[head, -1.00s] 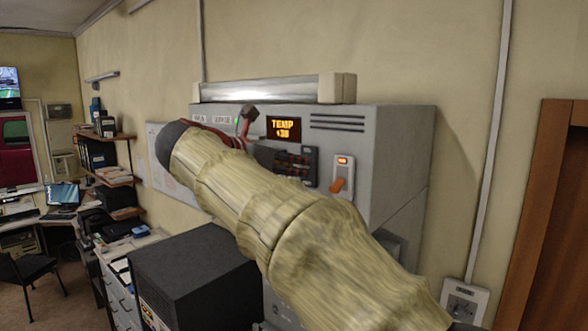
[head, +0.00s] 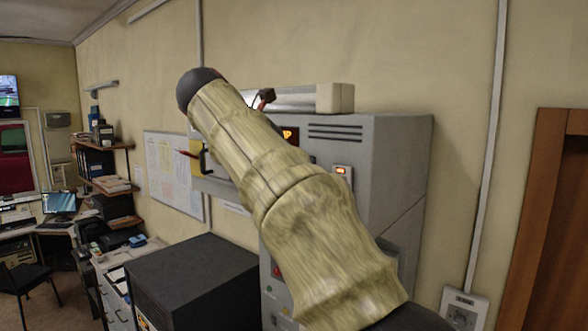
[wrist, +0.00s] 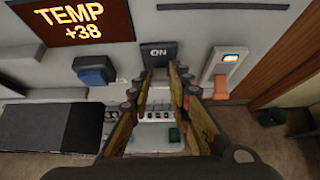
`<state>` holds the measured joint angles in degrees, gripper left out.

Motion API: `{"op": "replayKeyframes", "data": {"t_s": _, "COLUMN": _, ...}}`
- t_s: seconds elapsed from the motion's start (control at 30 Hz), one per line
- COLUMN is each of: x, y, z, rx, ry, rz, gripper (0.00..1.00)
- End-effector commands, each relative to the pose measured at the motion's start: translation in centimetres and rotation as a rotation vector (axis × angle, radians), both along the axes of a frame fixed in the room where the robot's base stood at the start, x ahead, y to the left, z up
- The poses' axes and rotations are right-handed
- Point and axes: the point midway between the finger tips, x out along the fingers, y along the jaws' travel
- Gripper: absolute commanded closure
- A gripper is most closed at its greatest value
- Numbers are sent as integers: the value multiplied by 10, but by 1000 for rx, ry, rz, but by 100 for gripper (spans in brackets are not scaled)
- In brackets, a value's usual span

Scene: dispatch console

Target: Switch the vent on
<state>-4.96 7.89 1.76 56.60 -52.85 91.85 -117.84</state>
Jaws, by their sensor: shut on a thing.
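A grey console (head: 395,150) stands against the wall; my arm covers much of its front in the head view. In the wrist view, a black switch (wrist: 157,53) marked ON is at the tips of my gripper (wrist: 160,72). The fingers are closed in on it, and its lower part is hidden between them. A blue switch (wrist: 95,70) is to its left and an orange lever (wrist: 230,88) to its right, both apart from the fingers. I cannot read a vent label. In the head view my gripper is mostly hidden behind the arm.
A display (wrist: 80,20) reads TEMP +38. A lit orange indicator (wrist: 231,57) is above the orange lever. A dark cabinet (head: 190,270) stands in front of the console at lower left. A wooden door (head: 550,220) is at the right.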

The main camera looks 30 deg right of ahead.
Motion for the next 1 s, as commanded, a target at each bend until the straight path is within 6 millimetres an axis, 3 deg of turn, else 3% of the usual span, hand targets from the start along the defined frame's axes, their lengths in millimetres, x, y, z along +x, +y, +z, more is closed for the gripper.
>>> {"op": "replayKeyframes", "data": {"t_s": 0.1, "x": 0, "y": 0, "z": 1, "rx": -1, "ry": -2, "rz": 0, "gripper": 100}}
{"op": "replayKeyframes", "data": {"t_s": 0.13, "x": 0, "y": 0, "z": 1, "rx": -1, "ry": -2, "rz": 0, "gripper": 79}}
{"op": "replayKeyframes", "data": {"t_s": 0.43, "x": 0, "y": 0, "z": 0, "rx": -1, "ry": -2, "rz": 0, "gripper": 62}}
{"op": "replayKeyframes", "data": {"t_s": 0.77, "x": -1, "y": 2, "z": 2, "rx": 0, "ry": -2, "rz": 0, "gripper": 62}}
{"op": "replayKeyframes", "data": {"t_s": 1.0, "x": -9, "y": 29, "z": 20, "rx": -1, "ry": -4, "rz": 4, "gripper": 62}}
